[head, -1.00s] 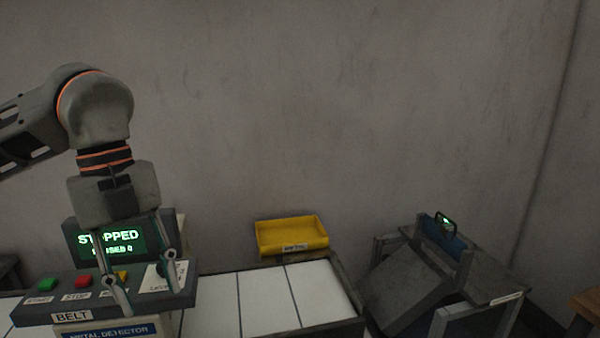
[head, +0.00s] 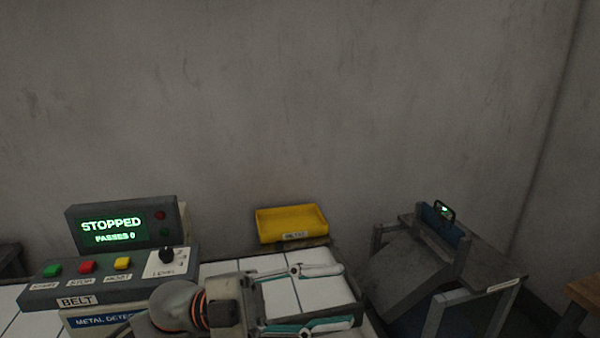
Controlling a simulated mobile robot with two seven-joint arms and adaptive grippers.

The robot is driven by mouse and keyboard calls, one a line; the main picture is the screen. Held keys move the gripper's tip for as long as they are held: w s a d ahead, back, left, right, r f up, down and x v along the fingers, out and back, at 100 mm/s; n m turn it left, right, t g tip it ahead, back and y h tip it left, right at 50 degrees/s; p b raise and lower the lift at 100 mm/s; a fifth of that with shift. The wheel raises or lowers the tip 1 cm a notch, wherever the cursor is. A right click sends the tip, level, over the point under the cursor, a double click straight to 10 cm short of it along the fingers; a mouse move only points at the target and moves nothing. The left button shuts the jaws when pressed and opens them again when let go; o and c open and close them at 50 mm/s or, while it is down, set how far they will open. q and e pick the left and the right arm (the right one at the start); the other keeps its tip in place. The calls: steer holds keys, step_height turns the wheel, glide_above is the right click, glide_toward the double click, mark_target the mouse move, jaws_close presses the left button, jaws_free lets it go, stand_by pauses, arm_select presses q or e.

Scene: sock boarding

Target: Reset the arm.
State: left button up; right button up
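My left gripper (head: 335,293) is low in the head view, in front of the white belt. It points to the right, its two fingers spread apart with nothing between them. The metal detector's control panel (head: 110,280) is to its left, with a green, a red and a yellow button and a dark knob (head: 167,256). Its screen (head: 111,229) reads STOPPED and PASSES 0. The gripper is apart from the buttons. My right gripper is not in view.
A yellow tray (head: 291,238) stands behind the white tiled belt (head: 262,264). A grey machine (head: 405,268) with a sloping plate and a small lit display (head: 445,211) stands to the right. A wooden table corner (head: 588,294) shows at the far right. A plain wall closes the back.

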arm_select(q)
steer(key=w+a+f+n+t+y, duration=0.5)
steer(key=w+a+f+n+t, duration=0.1)
steer(key=f+n+t, duration=0.45)
steer(key=w+a+f+n+t+y, duration=0.4)
steer(key=w+a+f+n+t, duration=0.1)
steer(key=f+n+t, duration=0.5)
steer(key=s+a+f+n+g+y, duration=0.2)
steer(key=s+a+f+y, duration=0.1)
steer(key=f, duration=0.6)
steer(key=s+a+f+n+g+y, duration=0.1)
steer(key=s+a+f+n+y, duration=0.1)
steer(key=s+a+f, duration=0.3)
steer(key=s+a+f+n+g+y, duration=0.2)
steer(key=s+a+f+y, duration=0.2)
steer(key=s+f, duration=0.4)
step_height(320, 180, down, 6)
steer(key=shift+a+f+n+g+y, duration=0.1)
steer(key=shift+a+n+g+y, duration=0.2)
steer(key=shift+y, duration=0.2)
steer(key=shift+d, duration=0.1)
